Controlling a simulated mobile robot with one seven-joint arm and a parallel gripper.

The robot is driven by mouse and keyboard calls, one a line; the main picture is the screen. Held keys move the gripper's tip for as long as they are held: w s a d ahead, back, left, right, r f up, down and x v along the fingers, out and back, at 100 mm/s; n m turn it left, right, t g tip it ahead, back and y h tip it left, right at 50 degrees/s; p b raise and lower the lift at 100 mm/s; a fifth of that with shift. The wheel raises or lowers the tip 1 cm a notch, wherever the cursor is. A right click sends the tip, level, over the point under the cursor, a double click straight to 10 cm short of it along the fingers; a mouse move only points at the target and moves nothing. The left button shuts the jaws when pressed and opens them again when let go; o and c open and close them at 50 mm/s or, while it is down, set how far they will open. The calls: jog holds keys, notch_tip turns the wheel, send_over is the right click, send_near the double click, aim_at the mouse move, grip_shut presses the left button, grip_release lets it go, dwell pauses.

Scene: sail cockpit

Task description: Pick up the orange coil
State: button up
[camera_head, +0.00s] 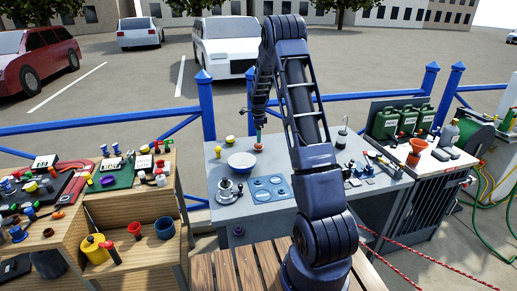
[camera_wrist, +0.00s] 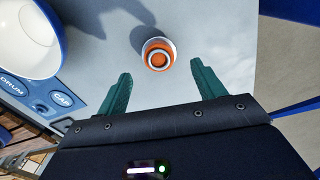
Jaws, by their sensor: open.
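The orange coil (camera_wrist: 158,54) is a small round orange piece with a pale ring and grey centre, on the grey tabletop in the wrist view. In the head view it shows as a small orange-brown spot (camera_head: 258,147) on the grey table, just below my gripper (camera_head: 258,130). In the wrist view my gripper (camera_wrist: 160,69) is open, with its two green fingers spread wide. The coil lies just beyond the fingertips, roughly centred between them. Nothing is between the fingers. The height of the fingertips above the table is hard to tell.
A white-blue bowl (camera_head: 242,161) stands close to the left of the coil; its rim (camera_wrist: 62,50) shows in the wrist view. A yellow item (camera_head: 230,139) lies behind. The table right of the coil looks clear.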

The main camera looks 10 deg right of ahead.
aim_at(259, 144)
notch_tip(259, 144, down, 7)
jog(key=shift+s+d+f, duration=0.1)
jog(key=shift+d+f, duration=0.05)
jog(key=c, duration=1)
